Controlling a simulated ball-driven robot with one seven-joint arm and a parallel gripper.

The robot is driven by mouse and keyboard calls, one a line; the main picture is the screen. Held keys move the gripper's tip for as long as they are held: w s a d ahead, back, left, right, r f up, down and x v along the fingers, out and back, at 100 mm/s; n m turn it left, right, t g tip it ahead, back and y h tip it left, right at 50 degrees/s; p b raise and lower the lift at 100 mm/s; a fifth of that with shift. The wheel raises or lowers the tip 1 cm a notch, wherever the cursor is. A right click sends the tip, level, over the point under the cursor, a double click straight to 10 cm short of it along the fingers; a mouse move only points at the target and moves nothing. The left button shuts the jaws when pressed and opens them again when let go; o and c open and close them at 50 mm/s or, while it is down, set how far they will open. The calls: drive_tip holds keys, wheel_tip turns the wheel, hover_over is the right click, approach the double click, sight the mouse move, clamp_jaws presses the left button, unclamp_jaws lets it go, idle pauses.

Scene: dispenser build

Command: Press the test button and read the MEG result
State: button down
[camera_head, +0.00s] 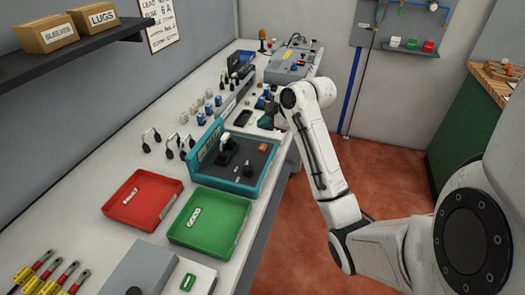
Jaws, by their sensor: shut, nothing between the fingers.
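A grey instrument case (287,68) sits at the far end of the bench, with small coloured parts and dark leads on its top. It looks like a tester, but its test button and any MEG reading are too small to make out. My gripper (268,118) is small and dark at the end of my white arm. It is shut and empty, over the right edge of the bench, nearer to me than the grey case and apart from it. My wrist hides part of the bench edge there.
A teal case (247,188) with a black fixture stands mid-bench. Red (122,187) and green (177,232) trays are nearer. A grey box (140,268) and clamp-ended leads (62,275) are in front. Several small connectors line the back. A shelf (60,62) overhangs at left.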

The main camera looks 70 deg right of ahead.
sight(265, 148)
drive_tip(key=shift+f+b, duration=1.85)
drive_tip(key=shift+f, duration=1.15)
drive_tip(key=shift+f, duration=0.1)
drive_tip(key=shift+f, duration=0.3)
drive_tip(key=shift+f+b, duration=0.4)
drive_tip(key=shift+f, duration=0.05)
idle(0.3)
drive_tip(key=shift+r, duration=0.15)
drive_tip(key=shift+r+p, duration=0.75)
wheel_tip(265, 148, up, 5)
drive_tip(key=p, duration=0.4)
